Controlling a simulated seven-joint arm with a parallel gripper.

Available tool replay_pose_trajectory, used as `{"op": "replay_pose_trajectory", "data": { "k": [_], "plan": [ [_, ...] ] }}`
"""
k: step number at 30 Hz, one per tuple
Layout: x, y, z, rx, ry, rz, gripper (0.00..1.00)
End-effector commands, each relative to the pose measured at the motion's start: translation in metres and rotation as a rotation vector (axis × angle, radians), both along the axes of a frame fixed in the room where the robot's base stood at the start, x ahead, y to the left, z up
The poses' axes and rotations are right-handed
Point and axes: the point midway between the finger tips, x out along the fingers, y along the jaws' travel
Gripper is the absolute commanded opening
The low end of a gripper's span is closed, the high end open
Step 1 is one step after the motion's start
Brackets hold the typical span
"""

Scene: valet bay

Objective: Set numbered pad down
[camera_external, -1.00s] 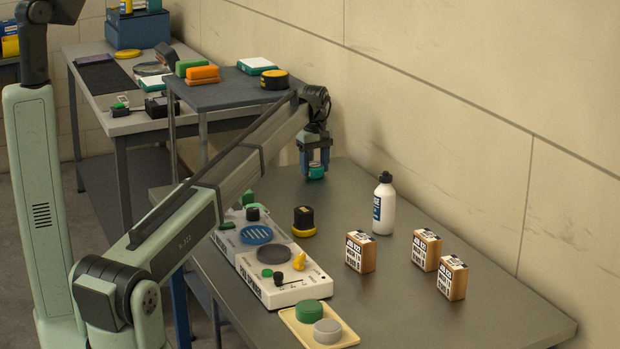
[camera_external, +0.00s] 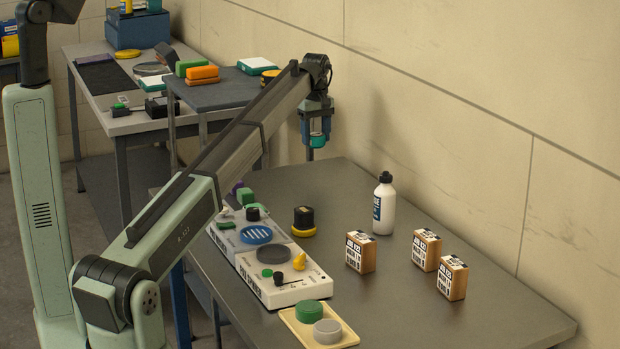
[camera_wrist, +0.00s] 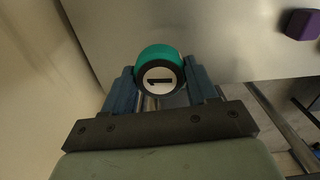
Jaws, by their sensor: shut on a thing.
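The numbered pad (camera_wrist: 159,64) is a round teal puck with a dark rim and a white face marked 1. In the wrist view it sits between the blue fingers of my gripper (camera_wrist: 160,88), which is shut on it. In the external view my gripper (camera_external: 314,136) hangs near the wall, over the far end of the grey table (camera_external: 420,290). The teal pad (camera_external: 317,141) shows low between the fingers, raised above the tabletop.
A white bottle (camera_external: 383,205), several boxes (camera_external: 361,252), a black-and-yellow item (camera_external: 303,221), a white control panel (camera_external: 262,262) and a cream tray (camera_external: 320,328) stand on the table. A purple block (camera_wrist: 302,24) shows in the wrist view. The wall (camera_external: 430,110) is close behind.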

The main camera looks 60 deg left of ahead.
Motion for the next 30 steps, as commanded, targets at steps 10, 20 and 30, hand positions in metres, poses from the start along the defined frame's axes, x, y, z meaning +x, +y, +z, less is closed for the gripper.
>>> {"op": "replay_pose_trajectory", "data": {
  "k": [10,20,30],
  "plan": [
    [0.045,-0.095,0.015,0.008,-0.011,-0.108,0.29],
    [0.014,-0.189,0.013,0.011,-0.015,-0.110,0.29],
    [-0.002,-0.198,0.008,0.000,0.001,0.079,0.29]
  ]
}}
